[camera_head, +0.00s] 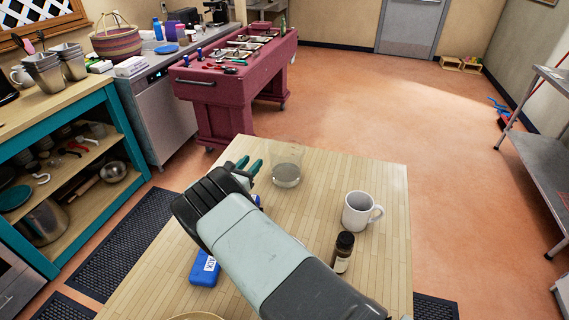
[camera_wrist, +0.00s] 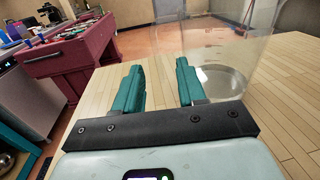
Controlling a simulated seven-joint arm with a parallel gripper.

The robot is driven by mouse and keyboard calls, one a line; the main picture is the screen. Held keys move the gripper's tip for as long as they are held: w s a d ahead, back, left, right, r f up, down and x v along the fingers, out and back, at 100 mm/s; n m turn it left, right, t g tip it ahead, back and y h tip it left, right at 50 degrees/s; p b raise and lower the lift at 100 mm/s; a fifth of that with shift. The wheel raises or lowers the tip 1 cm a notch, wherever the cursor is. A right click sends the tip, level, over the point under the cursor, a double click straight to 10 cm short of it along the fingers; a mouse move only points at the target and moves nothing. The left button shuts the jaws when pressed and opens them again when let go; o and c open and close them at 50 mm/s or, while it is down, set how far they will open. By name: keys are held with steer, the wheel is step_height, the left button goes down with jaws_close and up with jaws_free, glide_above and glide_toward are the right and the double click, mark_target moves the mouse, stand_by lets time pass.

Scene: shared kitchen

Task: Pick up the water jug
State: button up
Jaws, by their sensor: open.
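The water jug, a clear see-through vessel (camera_head: 287,166), stands upright on the light wooden table (camera_head: 330,175), near its far edge. My gripper (camera_head: 249,168) has teal fingers and is just left of the jug in the head view. In the wrist view the fingers (camera_wrist: 159,72) are spread apart with nothing between them. The jug (camera_wrist: 222,82) is there too, ahead and to the right, partly behind the right finger. I cannot tell whether that finger touches it.
A blue box (camera_head: 205,269) lies at left, partly hidden by my arm. A maroon cart (camera_head: 235,85) stands beyond the table. The table's right rear is clear.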

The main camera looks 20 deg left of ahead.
steer(key=shift+w+d, duration=0.1)
steer(key=shift+w, duration=2.95)
jaws_close()
steer(key=shift+r, duration=0.1)
